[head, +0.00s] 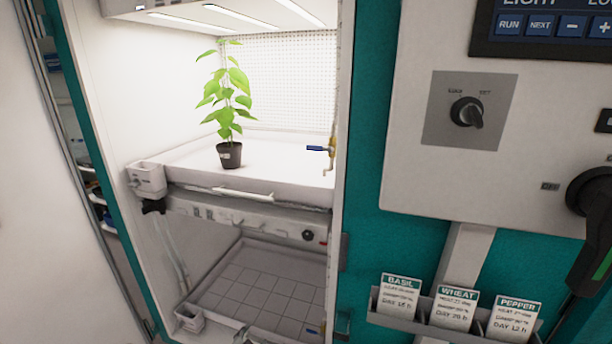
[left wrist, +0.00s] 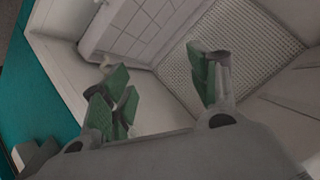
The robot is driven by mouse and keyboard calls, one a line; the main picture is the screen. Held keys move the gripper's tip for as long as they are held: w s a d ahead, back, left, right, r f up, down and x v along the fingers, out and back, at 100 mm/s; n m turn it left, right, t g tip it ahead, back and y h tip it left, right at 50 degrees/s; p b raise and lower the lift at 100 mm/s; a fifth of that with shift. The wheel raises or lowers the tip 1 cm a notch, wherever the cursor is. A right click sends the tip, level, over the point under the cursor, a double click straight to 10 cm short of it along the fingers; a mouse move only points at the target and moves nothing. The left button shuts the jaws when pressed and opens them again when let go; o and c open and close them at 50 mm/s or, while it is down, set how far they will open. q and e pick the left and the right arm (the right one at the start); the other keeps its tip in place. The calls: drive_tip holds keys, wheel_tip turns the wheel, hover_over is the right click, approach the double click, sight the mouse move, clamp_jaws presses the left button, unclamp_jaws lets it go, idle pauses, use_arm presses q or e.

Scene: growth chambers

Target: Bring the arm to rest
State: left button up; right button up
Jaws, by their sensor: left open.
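My left gripper (left wrist: 160,82) shows in the left wrist view, with green pads on its fingers. The fingers are spread apart and nothing is between them. Beyond them are pale walls, a tiled panel (left wrist: 142,24) and a perforated grey panel (left wrist: 240,50); I cannot tell how far these are from the fingertips. Neither arm shows in the head view, and my right gripper is not in view.
In the head view, an open lit chamber holds a potted green plant (head: 229,154) on a white tray (head: 280,165). A tiled compartment (head: 258,300) lies below. At right are a control panel with a knob (head: 467,112), a black lever switch (head: 597,200) and a card rack (head: 394,321).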

use_arm(q)
drive_tip(key=s+a+f+n+g+y, duration=0.1)
drive_tip(key=s+a+f+n+g, duration=0.3)
drive_tip(key=s+f, duration=0.8)
drive_tip(key=s+a+f+n+g+y, duration=0.1)
drive_tip(key=s+a+f, duration=0.5)
drive_tip(key=s+f, duration=0.6)
drive_tip(key=s+d+f+n+g, duration=0.1)
drive_tip(key=s+f, duration=0.3)
drive_tip(key=s, duration=1.2)
drive_tip(key=s+d+f+g, duration=0.2)
drive_tip(key=s+f+g, duration=0.2)
drive_tip(key=s, duration=1.2)
drive_tip(key=shift+s+f+n, duration=0.2)
drive_tip(key=shift+s+n, duration=0.2)
drive_tip(key=shift+d, duration=0.1)
